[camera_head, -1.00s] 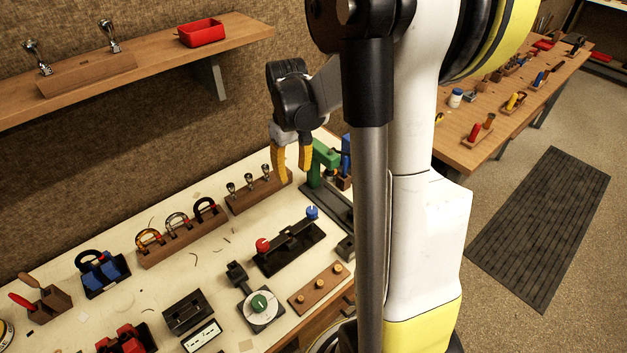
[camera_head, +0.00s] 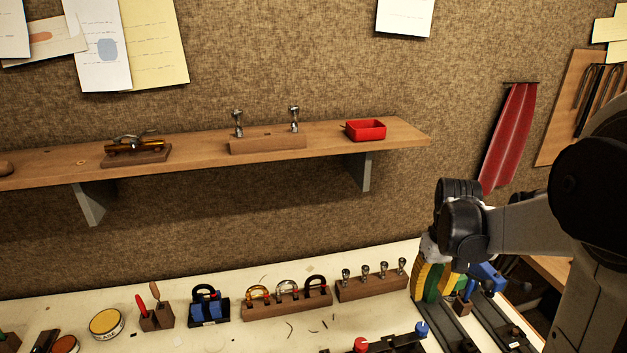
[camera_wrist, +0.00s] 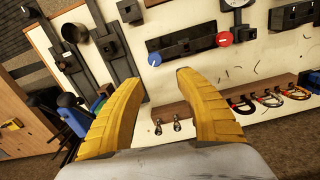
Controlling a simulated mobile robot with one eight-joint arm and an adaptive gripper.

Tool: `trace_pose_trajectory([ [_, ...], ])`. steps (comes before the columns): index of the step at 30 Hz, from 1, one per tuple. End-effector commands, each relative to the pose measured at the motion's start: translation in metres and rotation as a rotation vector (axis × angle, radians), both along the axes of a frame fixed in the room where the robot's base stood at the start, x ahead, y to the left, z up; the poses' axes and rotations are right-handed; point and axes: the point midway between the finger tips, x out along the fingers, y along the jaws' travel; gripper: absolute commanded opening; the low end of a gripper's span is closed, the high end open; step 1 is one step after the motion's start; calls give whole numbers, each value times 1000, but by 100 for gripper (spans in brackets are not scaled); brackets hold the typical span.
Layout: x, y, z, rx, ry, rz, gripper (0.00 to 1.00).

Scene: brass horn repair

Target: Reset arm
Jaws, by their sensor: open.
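My gripper (camera_head: 434,285) hangs over the right end of the workbench (camera_head: 240,335) in the head view, in front of the green and blue bench tools. In the wrist view my gripper (camera_wrist: 155,88) shows two yellow fingers spread wide with nothing between them. Below and between the fingers are the pale bench top and part of the wooden mouthpiece rack (camera_wrist: 172,115). The rack (camera_head: 372,288) stands just left of my gripper in the head view, holding several silver mouthpieces. My arm comes in from the right edge.
A wall shelf (camera_head: 210,148) holds a red tray (camera_head: 366,130) and two silver mouthpieces on a wooden block. A rack of curved pieces (camera_head: 287,304), a blue fixture (camera_head: 208,308) and a yellow tin (camera_head: 106,323) stand on the bench. Wall space between shelf and bench is clear.

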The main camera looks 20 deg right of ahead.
Motion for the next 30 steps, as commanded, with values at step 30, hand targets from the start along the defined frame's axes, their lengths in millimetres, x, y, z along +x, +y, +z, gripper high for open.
trace_pose_trajectory([
  [30, -77, 208, -37, -38, -621, 119, 42],
])
